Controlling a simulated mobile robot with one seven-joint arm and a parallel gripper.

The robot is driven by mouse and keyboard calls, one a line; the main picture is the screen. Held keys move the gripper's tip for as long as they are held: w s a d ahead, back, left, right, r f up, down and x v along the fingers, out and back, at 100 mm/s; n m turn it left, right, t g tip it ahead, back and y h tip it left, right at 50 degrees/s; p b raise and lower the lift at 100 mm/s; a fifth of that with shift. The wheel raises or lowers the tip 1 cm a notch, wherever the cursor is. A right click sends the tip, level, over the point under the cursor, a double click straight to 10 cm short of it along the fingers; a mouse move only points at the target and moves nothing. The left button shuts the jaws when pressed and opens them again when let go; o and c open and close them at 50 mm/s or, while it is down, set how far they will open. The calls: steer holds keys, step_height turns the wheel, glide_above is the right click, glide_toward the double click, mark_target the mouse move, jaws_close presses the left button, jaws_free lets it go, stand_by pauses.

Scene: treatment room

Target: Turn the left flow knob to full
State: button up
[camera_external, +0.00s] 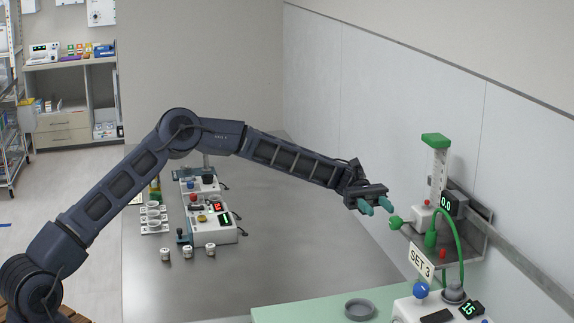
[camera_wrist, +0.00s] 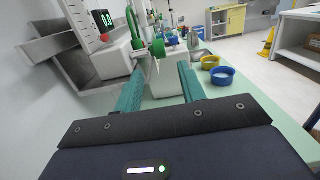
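The flow unit stands on a metal wall shelf at right, with a clear scale column, a green cap (camera_external: 436,141) and a display (camera_external: 447,203) reading 0.0. A green knob (camera_external: 396,222) sticks out on its left side. My gripper (camera_external: 376,206) is just left of and above this knob, its teal fingers apart and empty. In the wrist view my gripper (camera_wrist: 160,86) is open too. A round green piece (camera_wrist: 157,48), seemingly the knob, shows ahead between the fingers, not touched. A display (camera_wrist: 104,19) reads 0.0 there as well.
A green hose (camera_external: 459,235) arches beside the flow unit. A "SET 3" sign (camera_external: 421,263) hangs on the shelf (camera_external: 470,240). Below it stand a device with a blue knob (camera_external: 421,290) and a grey bowl (camera_external: 359,309). The metal table (camera_external: 290,230) is clear in its middle.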

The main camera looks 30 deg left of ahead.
steer(key=shift+v, duration=1.3)
steer(key=t+y, duration=1)
glide_toward(396, 223)
steer(key=x, duration=0.2)
steer(key=w+x, duration=0.1)
steer(key=x, duration=0.5)
steer(key=shift+w+a+f, duration=0.15)
steer(key=shift+a+f, duration=0.15)
steer(key=shift+f, duration=0.1)
steer(key=shift+f, duration=0.1)
steer(key=c, duration=0.9)
